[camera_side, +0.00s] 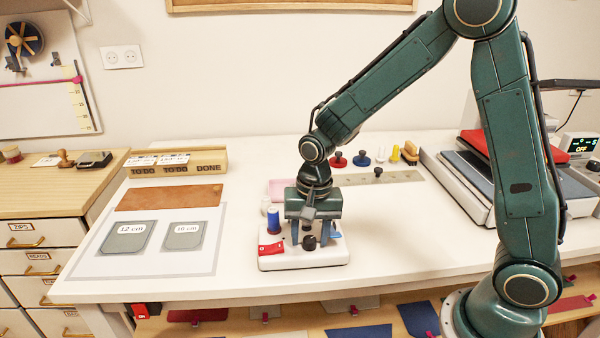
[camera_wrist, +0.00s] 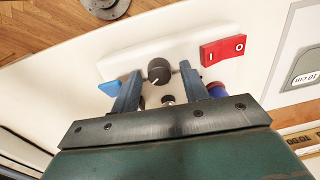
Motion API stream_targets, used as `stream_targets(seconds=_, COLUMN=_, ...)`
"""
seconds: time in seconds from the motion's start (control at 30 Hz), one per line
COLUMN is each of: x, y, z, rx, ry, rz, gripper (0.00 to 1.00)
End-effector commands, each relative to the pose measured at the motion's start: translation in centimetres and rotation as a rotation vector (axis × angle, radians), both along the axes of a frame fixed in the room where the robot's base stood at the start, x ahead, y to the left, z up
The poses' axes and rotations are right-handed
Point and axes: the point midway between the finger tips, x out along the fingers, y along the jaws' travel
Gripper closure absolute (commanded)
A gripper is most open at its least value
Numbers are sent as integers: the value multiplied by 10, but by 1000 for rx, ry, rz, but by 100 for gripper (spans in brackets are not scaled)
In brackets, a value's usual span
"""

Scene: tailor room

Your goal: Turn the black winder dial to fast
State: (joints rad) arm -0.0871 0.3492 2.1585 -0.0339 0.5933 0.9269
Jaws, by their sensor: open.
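The black winder dial (camera_side: 309,243) sits on top of the white winder box (camera_side: 300,262) near the front of the table. In the wrist view the dial (camera_wrist: 159,71) shows a light pointer line aimed to its lower left. My gripper (camera_side: 309,237) points down over the winder. In the wrist view its two fingers (camera_wrist: 160,86) are apart, with the dial showing between and just beyond the tips. No contact with the dial is visible. I cannot read any slow or fast marking.
A red rocker switch (camera_side: 270,248) and a blue thread spool (camera_side: 273,220) stand on the winder's left in the side view. A blue part (camera_wrist: 109,88) is on its other side. The table front right is clear.

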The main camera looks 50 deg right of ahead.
Motion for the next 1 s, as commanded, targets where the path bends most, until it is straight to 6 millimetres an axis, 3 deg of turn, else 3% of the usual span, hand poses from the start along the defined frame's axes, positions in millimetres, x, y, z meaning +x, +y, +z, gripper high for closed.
stream_targets(seconds=0.27, x=-2, y=-1, z=14, rx=-1, ry=3, rz=-2, gripper=52)
stream_targets(seconds=0.8, x=-2, y=-2, z=72, rx=1, ry=-4, rz=-1, gripper=52)
stream_targets(seconds=1.0, x=-3, y=-2, z=80, rx=1, ry=-2, rz=0, gripper=52)
